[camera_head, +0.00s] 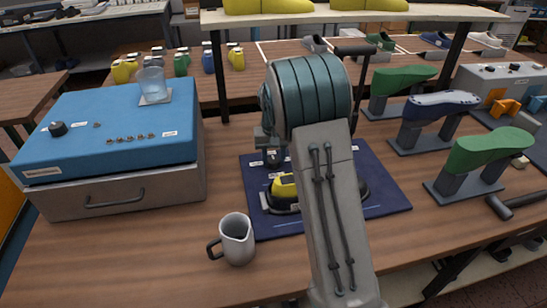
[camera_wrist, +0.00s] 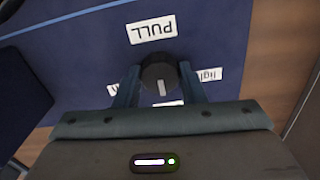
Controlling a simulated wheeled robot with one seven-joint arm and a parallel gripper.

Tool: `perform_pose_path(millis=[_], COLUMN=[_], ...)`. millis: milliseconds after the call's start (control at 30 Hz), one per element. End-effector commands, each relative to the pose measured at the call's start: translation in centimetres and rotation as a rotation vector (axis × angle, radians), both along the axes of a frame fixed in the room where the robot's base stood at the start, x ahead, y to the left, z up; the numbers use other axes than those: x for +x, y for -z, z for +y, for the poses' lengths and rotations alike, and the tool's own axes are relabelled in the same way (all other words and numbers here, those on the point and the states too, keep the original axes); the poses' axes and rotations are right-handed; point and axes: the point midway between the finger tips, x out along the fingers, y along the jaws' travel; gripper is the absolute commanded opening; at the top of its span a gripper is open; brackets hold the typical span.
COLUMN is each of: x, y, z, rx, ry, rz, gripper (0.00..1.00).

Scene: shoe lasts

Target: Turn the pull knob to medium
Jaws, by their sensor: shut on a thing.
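The pull knob (camera_wrist: 158,70) is a round black knob with a pale pointer line. It stands on the dark blue mat (camera_wrist: 75,60), beside an upside-down label reading PULL (camera_wrist: 152,29). My gripper (camera_wrist: 159,78) is shut on the knob, one finger on each side. The pointer line points down in the wrist view, toward a label (camera_wrist: 168,103) mostly hidden by my gripper. A label reading "light" (camera_wrist: 209,75) is at right; another, partly covered (camera_wrist: 112,90), is at left. In the head view the knob (camera_head: 272,158) shows small beside my arm.
A yellow and black shoe-like object (camera_head: 283,187) lies on the mat (camera_head: 395,206), partly behind my arm. A blue-topped box (camera_head: 110,120) with a glass (camera_head: 152,82) is at left. Shoe lasts on stands (camera_head: 485,150) are at right.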

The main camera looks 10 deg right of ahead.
Motion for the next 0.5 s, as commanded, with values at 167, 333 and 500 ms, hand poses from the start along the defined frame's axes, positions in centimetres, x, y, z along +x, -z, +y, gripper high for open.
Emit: perform_pose_path(millis=[167,333,500], x=[0.15,0.16,0.13], y=[-0.19,-0.2,-0.18], z=[0.01,0.01,0.01], rx=[0.0,0.0,0.0], ry=[0.006,0.005,0.005], rz=[-0.006,-0.007,-0.006], gripper=[0.14,0.14,0.58])
